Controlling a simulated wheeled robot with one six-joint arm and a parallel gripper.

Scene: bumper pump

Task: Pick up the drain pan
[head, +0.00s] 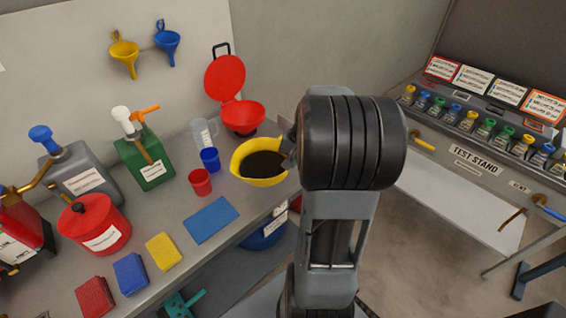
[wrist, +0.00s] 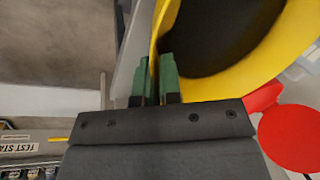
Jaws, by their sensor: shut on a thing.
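The drain pan is a yellow round pan (head: 240,166) with dark contents, at the right end of the bench in the head view. In the wrist view its yellow rim (wrist: 222,86) fills the upper right. My gripper (wrist: 158,78) has two green fingers, one on each side of the pan's wall, shut on it. In the head view my arm hides the fingers and the pan's right edge. I cannot tell whether the pan touches the bench.
A red lidded funnel (head: 243,116) stands just behind the pan. A blue cup (head: 210,159), a red cup (head: 200,181) and a clear jug (head: 203,133) are to its left. A blue cloth (head: 211,219) lies in front. The test stand (head: 478,150) is across the floor at right.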

